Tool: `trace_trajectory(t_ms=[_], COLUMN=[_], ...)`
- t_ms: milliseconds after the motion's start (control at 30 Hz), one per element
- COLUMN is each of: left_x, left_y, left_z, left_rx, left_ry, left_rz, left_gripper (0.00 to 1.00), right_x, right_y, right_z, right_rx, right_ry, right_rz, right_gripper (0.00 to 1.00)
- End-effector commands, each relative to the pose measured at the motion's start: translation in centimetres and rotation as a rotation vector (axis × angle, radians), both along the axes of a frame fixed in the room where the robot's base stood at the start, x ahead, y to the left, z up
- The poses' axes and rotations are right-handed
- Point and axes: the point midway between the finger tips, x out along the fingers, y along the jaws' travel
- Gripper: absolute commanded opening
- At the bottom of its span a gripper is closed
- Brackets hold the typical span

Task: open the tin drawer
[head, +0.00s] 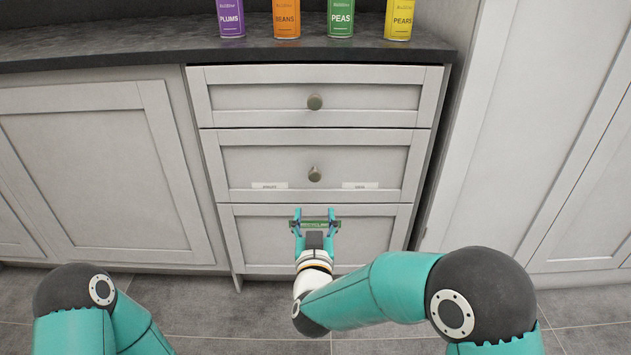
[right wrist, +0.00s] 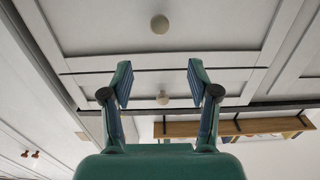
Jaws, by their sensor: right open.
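A grey cabinet has three stacked drawers, all shut: the top drawer (head: 250,97), the middle drawer (head: 240,160) and the bottom drawer (head: 265,238). The middle drawer carries two small white labels, too small to read surely. A round knob shows on the top drawer (head: 314,102) and on the middle drawer (head: 315,174); no knob shows on the bottom one, partly covered by my gripper. My right gripper (head: 315,224) is open and empty, below the middle knob in the head view. The right wrist view shows its spread fingers (right wrist: 160,82) and both knobs beyond. My left gripper is out of view.
Purple, orange, green and yellow tins (head: 341,18) stand on the dark countertop (head: 130,48) above the drawers. A cabinet door (head: 100,165) is shut at left, and tall panels (head: 500,130) stand at right. The grey tiled floor (head: 200,305) is clear.

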Motion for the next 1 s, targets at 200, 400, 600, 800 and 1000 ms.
trace_trajectory(t_ms=[200, 400, 600, 800, 1000], left_x=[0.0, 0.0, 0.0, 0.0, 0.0], left_y=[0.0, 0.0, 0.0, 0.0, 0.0], left_z=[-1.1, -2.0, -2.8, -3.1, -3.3], left_rx=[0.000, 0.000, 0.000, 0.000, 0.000], left_ry=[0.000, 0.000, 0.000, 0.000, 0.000], left_rz=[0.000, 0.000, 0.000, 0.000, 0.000], left_gripper=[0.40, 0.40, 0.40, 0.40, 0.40], right_x=[4.3, 8.3, 11.7, 13.9, 14.9], right_y=[-0.1, 0.0, 0.0, 0.1, 0.1], right_z=[-0.2, -0.3, -0.3, -0.2, -0.1], right_rx=[0.001, 0.001, 0.001, 0.000, -0.001], right_ry=[-0.003, -0.002, 0.000, 0.000, 0.001], right_rz=[-0.002, -0.002, -0.001, 0.000, 0.002], right_gripper=[0.60, 0.60, 0.60, 0.60, 0.60])
